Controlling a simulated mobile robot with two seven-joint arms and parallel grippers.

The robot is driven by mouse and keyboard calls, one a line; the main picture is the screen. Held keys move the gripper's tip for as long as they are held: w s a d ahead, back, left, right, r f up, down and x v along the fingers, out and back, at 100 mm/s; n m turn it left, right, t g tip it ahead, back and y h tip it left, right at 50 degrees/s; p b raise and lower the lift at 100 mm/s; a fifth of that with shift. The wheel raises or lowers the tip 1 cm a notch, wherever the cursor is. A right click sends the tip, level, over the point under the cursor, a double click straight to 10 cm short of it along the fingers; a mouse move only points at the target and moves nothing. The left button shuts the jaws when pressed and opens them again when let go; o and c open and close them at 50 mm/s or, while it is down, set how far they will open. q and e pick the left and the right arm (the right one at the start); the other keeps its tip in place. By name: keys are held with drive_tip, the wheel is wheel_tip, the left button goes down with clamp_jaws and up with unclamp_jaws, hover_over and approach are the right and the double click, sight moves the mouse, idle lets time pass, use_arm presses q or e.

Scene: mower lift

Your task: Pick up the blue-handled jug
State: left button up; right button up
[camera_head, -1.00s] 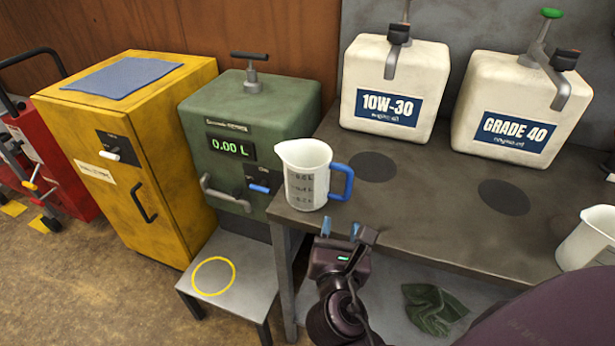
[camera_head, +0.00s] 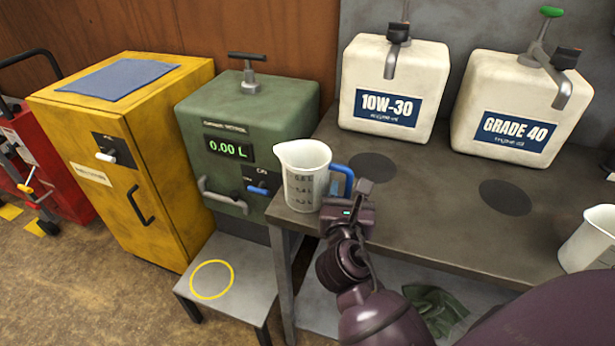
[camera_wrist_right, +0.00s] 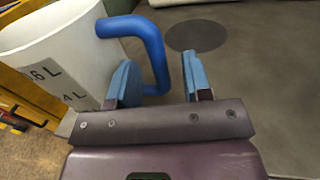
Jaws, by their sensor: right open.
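The blue-handled jug (camera_head: 302,178) stands upright at the left front corner of the dark workbench. It is a white jug with volume marks, and its blue handle (camera_head: 341,180) points right. My right gripper (camera_head: 348,196) is at the handle, partly covering it in the head view. In the right wrist view the jug (camera_wrist_right: 62,48) fills the upper left, and its handle (camera_wrist_right: 153,50) comes down just ahead of and between the open blue fingertips (camera_wrist_right: 160,80). I cannot tell whether a finger touches it. My left gripper is out of view.
On the bench (camera_head: 430,215) stand two oil containers, 10W-30 (camera_head: 392,85) and GRADE 40 (camera_head: 520,108). A second jug (camera_head: 588,240) is at the right edge. A green dispenser (camera_head: 245,135) and low stand (camera_head: 225,280) are left of the bench. The bench middle is clear.

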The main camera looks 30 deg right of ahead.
drive_tip(key=shift+x, duration=0.95)
clamp_jaws()
